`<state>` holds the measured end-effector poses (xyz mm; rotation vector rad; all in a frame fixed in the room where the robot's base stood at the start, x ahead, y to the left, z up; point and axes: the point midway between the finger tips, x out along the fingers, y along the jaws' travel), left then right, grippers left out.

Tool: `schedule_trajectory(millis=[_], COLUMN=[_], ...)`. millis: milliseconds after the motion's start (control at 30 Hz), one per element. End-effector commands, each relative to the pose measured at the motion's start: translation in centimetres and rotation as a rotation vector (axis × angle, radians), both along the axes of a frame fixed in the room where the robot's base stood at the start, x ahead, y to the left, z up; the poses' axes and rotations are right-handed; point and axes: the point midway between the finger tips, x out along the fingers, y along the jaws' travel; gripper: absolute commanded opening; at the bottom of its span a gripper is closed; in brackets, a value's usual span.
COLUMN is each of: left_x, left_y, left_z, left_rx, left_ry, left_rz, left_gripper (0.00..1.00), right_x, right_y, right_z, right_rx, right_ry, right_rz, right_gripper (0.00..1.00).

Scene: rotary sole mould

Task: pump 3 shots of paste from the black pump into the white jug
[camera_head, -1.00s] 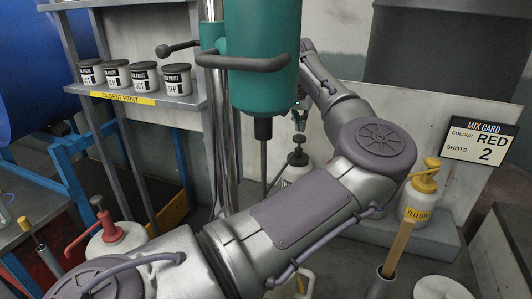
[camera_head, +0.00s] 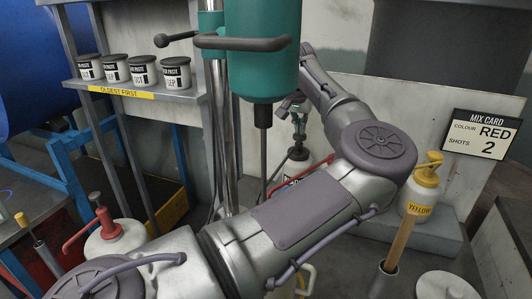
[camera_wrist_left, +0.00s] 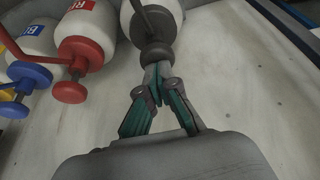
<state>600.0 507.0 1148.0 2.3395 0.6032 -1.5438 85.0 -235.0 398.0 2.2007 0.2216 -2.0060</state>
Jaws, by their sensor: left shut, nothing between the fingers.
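The black pump (camera_head: 298,154) shows as a dark knob beyond my bent left arm. Its white bottle is mostly hidden by the arm. In the left wrist view the black pump head (camera_wrist_left: 157,52) is on a white bottle (camera_wrist_left: 140,12). My left gripper (camera_head: 298,132) is shut and empty, with its fingertips (camera_wrist_left: 157,72) at the knob's top; I cannot tell whether they touch. My right gripper is not in view.
Red (camera_wrist_left: 88,40) and blue (camera_wrist_left: 30,42) pump bottles stand beside the black pump. A yellow pump bottle (camera_head: 420,190) is at right. A teal machine (camera_head: 262,75) hangs near my forearm.

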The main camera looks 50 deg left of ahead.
Motion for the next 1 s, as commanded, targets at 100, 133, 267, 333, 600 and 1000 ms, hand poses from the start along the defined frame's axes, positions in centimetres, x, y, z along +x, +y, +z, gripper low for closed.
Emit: schedule_trajectory(millis=[100, 133, 267, 333, 600, 1000], left_x=[-0.1, -0.1, -0.1, -0.1, -0.1, 0.0], left_y=[-0.1, -0.1, -0.1, -0.1, -0.1, -0.1], left_z=[-0.9, -0.7, -0.8, -0.7, 0.5, 2.8], left_rx=[-0.005, -0.005, -0.006, -0.006, -0.007, -0.005], left_ry=[0.007, 0.007, 0.007, 0.008, 0.007, 0.004], left_rz=[0.000, 0.000, -0.001, -0.001, -0.001, -0.001], left_gripper=[0.00, 0.00, 0.00, 0.00, 0.00, 0.00], right_x=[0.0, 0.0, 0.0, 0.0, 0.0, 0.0], right_y=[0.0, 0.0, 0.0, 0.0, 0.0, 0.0], right_z=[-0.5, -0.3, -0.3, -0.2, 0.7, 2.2], right_rx=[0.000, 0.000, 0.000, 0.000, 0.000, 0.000], right_ry=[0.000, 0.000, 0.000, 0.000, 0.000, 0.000], right_rz=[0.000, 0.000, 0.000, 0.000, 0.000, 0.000], right_gripper=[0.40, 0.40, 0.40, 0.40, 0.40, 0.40])
